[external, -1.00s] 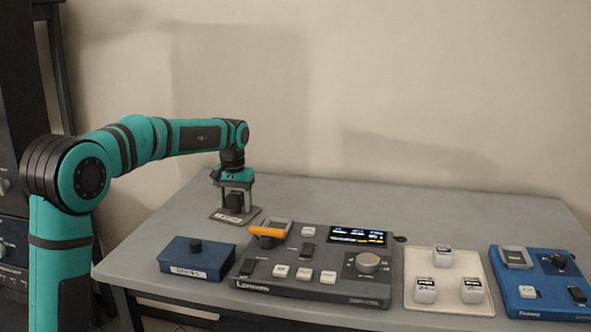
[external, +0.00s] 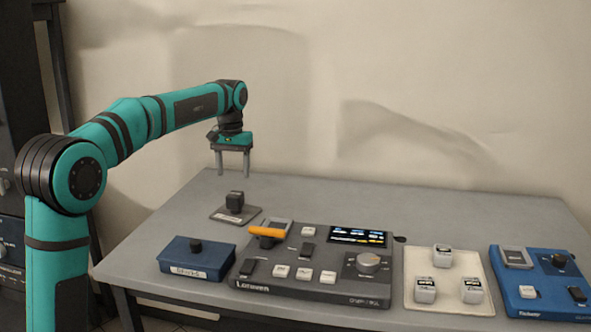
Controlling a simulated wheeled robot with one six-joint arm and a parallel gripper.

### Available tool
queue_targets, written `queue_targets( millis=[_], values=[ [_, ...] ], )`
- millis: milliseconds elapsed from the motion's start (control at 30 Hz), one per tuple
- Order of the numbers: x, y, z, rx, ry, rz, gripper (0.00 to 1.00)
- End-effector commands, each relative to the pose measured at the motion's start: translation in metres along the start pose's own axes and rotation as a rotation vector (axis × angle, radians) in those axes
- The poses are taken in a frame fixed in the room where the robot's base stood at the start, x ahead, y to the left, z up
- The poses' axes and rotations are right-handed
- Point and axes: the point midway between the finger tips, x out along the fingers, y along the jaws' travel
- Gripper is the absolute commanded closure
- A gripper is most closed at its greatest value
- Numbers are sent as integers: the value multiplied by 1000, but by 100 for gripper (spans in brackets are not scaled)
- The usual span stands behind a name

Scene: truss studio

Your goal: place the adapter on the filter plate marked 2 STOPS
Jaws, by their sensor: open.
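The adapter, a small black block (external: 236,200), sits on a flat dark plate (external: 222,214) at the left back of the table. The plate has a pale label on its front edge; the writing is too small to read. My gripper (external: 234,175) is open and empty above the adapter, clear of it, with its fingers pointing down.
A blue box with a black knob (external: 205,262) stands in front of the plate. A grey console (external: 300,297) with an orange lever is at the middle. A cream tray (external: 447,306) holds white cubes. A blue device (external: 535,303) is at the right. The table's back is clear.

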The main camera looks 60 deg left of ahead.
Motion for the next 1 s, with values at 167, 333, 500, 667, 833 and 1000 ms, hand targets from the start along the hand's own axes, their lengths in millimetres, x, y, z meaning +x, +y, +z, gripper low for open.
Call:
queue_targets(
  millis=[167, 333, 500, 667, 833, 1000],
  values=[
    [-13, 0, 0, 0, 0, 0, 38],
    [-15, 0, 0, 0, -1, 0, 38],
    [-17, 2, 2, 4, 6, 1, 38],
    [-30, 21, 23, 40, 75, 12, 38],
    [-53, 55, 65, 114, 214, 40, 38],
    [-74, 85, 112, 190, 358, 76, 38]
  ],
)
